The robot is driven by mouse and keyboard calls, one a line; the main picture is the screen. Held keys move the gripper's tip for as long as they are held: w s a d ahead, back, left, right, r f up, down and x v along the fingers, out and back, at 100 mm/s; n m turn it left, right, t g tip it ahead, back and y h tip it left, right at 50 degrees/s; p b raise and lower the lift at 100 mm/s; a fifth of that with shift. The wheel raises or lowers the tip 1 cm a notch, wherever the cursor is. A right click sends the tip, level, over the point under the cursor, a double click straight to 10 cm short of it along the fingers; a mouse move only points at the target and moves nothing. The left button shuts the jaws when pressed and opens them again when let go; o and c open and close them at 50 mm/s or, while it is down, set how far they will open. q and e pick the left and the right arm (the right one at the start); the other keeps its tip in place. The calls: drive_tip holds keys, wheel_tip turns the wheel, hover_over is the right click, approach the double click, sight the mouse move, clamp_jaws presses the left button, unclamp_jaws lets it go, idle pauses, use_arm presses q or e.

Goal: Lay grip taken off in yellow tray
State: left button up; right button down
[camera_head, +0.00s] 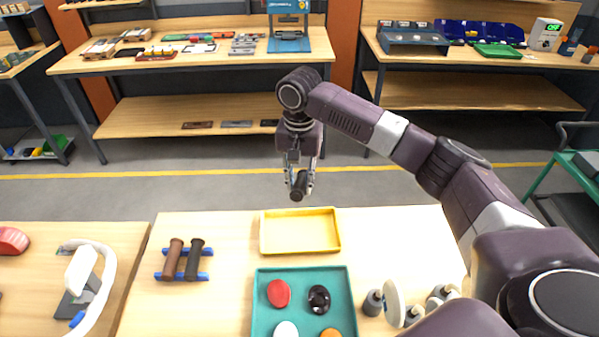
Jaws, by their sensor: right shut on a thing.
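My right gripper (298,178) is shut on a small black grip (297,193). It holds the grip in the air above and behind the yellow tray (264,249). The grip points toward me and is apart from the tray. The yellow tray is shallow, empty and lies at the back of the table. A brown grip (173,259) and a black grip (194,260) lie side by side on a blue rack (206,276) left of the tray. My left gripper is out of view.
A teal tray (258,315) with several coloured round pieces stands in front of the yellow tray. Grey and white knobbed parts (392,303) lie to its right. A white curved device (80,272) stands at the left. Bare tabletop lies right of the yellow tray.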

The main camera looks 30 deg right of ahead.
wheel_tip(320, 180, down, 14)
drive_tip(key=b, duration=0.4)
drive_tip(key=shift+r, duration=0.15)
use_arm(q)
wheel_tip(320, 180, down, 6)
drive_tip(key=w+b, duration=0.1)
drive_tip(key=b, duration=0.1)
use_arm(e)
drive_tip(key=shift+f, duration=0.8)
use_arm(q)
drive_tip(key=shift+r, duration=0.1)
use_arm(e)
drive_tip(key=c, duration=1.6)
unclamp_jaws()
wheel_tip(320, 180, up, 12)
drive_tip(key=shift+s+f, duration=0.1)
